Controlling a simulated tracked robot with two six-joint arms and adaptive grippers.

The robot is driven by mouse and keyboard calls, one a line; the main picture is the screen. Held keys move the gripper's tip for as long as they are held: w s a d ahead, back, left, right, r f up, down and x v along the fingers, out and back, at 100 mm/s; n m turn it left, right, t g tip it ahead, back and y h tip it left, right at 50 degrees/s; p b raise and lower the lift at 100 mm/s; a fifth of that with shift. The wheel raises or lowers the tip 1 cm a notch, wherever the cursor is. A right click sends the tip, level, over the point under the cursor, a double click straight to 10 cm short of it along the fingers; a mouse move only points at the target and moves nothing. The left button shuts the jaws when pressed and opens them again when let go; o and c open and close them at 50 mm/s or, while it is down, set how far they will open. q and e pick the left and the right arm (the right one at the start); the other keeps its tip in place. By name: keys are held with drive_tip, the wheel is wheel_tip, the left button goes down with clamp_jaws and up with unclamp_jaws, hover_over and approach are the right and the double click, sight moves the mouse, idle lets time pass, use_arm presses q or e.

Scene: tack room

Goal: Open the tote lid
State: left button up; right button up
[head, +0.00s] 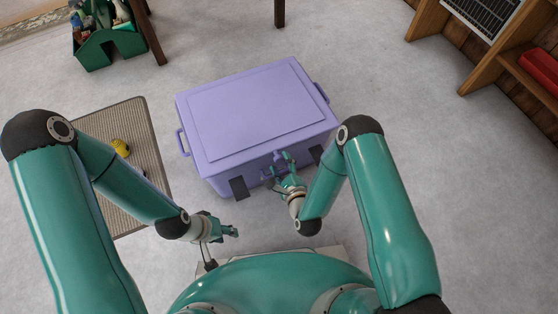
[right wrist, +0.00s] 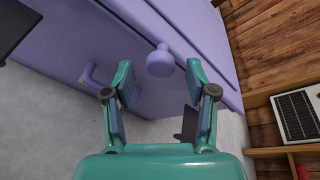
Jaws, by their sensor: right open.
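The lilac tote (head: 215,171) stands on the floor ahead of me with its flat lid (head: 258,105) down and closed. In the right wrist view a round lilac knob (right wrist: 160,62) sticks out from the tote's near side. My right gripper (head: 280,168) is at the middle of that near side, open. In the right wrist view its two fingers stand to either side of the knob, apart from it as far as I can see. My left gripper (head: 232,231) hangs empty in front of the tote, to the left; its jaw opening is too small to tell.
A mat (head: 118,122) with a yellow item (head: 120,147) lies left of the tote. A green caddy (head: 112,48) with bottles stands at the back left. A wooden shelf (head: 480,75) stands at the right. Floor right of the tote is clear.

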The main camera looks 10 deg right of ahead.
drive_tip(key=shift+x, duration=1.45)
drive_tip(key=shift+c, duration=0.2)
clamp_jaws()
